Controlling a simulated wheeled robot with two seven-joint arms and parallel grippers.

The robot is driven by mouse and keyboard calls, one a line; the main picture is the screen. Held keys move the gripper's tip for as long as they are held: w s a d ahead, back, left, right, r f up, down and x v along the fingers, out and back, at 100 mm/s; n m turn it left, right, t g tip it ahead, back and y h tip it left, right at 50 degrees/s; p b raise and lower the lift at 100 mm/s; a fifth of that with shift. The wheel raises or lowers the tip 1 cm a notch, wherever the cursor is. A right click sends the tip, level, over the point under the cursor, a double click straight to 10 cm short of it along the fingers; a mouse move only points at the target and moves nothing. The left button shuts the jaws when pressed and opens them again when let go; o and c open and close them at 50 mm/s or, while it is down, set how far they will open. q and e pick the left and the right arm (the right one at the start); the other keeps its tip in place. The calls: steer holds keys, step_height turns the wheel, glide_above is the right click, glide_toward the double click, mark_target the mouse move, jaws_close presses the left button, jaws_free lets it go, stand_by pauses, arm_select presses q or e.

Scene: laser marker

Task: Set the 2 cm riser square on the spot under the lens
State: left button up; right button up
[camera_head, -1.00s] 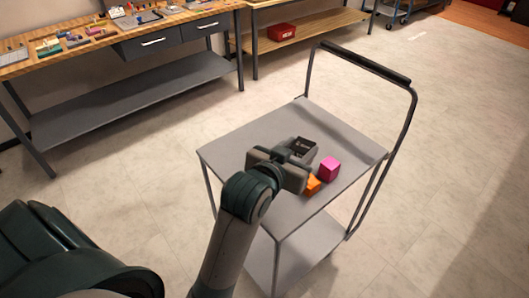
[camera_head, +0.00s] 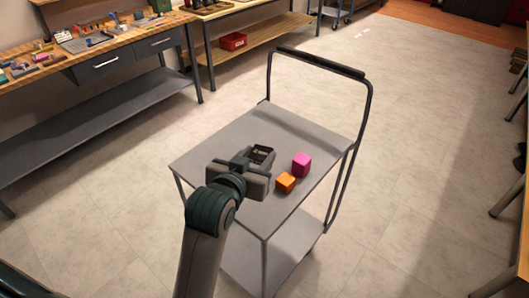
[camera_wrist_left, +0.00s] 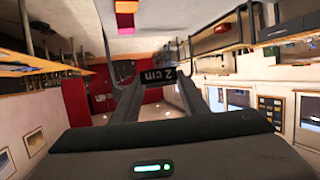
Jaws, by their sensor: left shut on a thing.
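In the left wrist view the riser (camera_wrist_left: 158,78) is a small dark block with an upside-down "2 cm" label in white. It sits between the fingertips of my left gripper (camera_wrist_left: 160,83), which is shut on it. In the head view my left gripper (camera_head: 262,154) is over the grey cart, with its fingers pointing away from me; the riser is hard to tell from the dark fingers there. My right gripper is in neither view. I cannot make out the laser marker, its lens or the spot under it.
The cart (camera_head: 220,145) carries an orange block (camera_head: 285,183) and a magenta block (camera_head: 301,165) right of my gripper. Its handle (camera_head: 320,60) rises at the far side. A cluttered workbench (camera_head: 110,50) stands at the left. A red bin (camera_head: 233,41) sits on a shelf behind. The floor at the right is open.

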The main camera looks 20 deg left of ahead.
arm_select(q)
steer(key=p+x, duration=1.2)
steer(key=x, duration=0.7)
steer(key=shift+d+n+y, duration=0.3)
steer(key=shift+y, duration=0.1)
steer(key=shift+f, duration=0.15)
